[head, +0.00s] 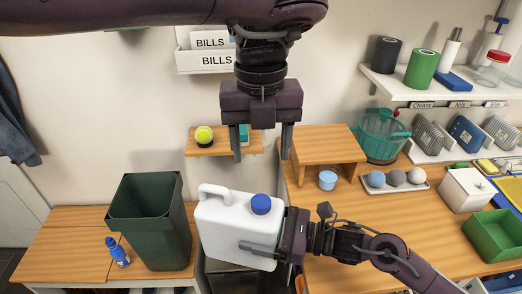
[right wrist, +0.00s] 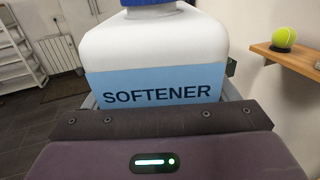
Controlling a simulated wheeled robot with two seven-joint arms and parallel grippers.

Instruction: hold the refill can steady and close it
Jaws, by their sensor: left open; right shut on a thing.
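The refill can (head: 222,228) is a white jug with a side handle, slightly tilted in the head view. A blue cap (head: 261,204) sits on its neck; how tight it is I cannot tell. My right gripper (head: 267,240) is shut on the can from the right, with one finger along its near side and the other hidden. The right wrist view shows the can's blue SOFTENER label (right wrist: 160,93) and the lower edge of the cap (right wrist: 147,3). My left gripper (head: 261,155) is open and empty, pointing down above the cap and apart from it.
A dark green bin (head: 150,225) stands left of the can, beside a small blue bottle (head: 117,252). A small shelf with a tennis ball (head: 203,135) is behind my left gripper. A wooden riser (head: 325,147) and a light-blue cup (head: 327,180) stand on the right counter.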

